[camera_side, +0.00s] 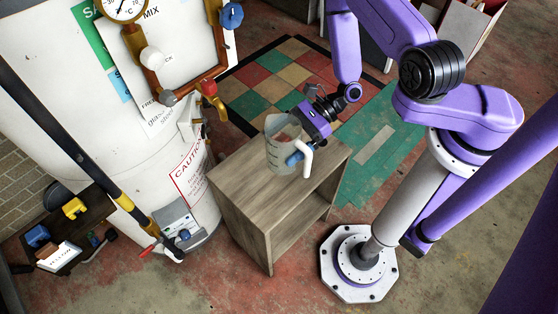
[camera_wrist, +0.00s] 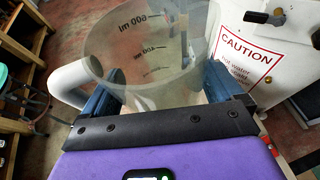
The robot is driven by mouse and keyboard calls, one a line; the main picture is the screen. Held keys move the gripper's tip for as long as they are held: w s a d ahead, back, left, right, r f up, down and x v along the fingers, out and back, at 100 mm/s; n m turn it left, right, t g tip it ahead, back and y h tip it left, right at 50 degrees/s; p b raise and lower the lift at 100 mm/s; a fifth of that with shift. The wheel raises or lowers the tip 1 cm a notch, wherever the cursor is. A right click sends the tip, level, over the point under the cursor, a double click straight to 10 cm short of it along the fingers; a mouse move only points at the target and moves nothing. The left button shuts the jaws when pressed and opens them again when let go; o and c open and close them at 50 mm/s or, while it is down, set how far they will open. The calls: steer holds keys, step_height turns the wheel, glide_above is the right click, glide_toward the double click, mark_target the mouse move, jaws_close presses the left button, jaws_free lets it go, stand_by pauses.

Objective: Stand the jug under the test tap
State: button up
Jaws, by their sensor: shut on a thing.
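The jug (camera_side: 281,152) is a translucent beaker with a white handle and printed volume marks. It is upright at the wooden bench; I cannot tell whether its base touches the bench top. My gripper (camera_side: 297,148) is shut on the jug, with blue fingers on either side of its body. The wrist view shows the jug (camera_wrist: 150,45) between the fingers (camera_wrist: 160,92), its handle at the left. A brass tap (camera_side: 213,97) with a red handle juts from the white tank, up and left of the jug. The jug is apart from this tap in the side view.
The wooden bench (camera_side: 236,177) stands beside the white tank (camera_side: 130,140). A caution sign (camera_side: 189,172) is on the tank, also visible in the wrist view (camera_wrist: 248,58). A black and yellow pole (camera_side: 95,170) leans across the tank's front. Bare bench top surrounds the jug.

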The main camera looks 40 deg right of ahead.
steer(key=shift+w+a+f, duration=1.2)
steer(key=shift+w+f, duration=0.85)
steer(key=shift+f, duration=0.1)
steer(key=shift+w+a+f, duration=1.2)
steer(key=shift+w+f, duration=0.8)
steer(key=shift+f, duration=0.2)
steer(key=shift+w+a+f, duration=1.2)
steer(key=shift+w+f, duration=0.85)
steer(key=shift+f, duration=0.1)
steer(key=shift+f, duration=0.15)
steer(key=o, duration=0.8)
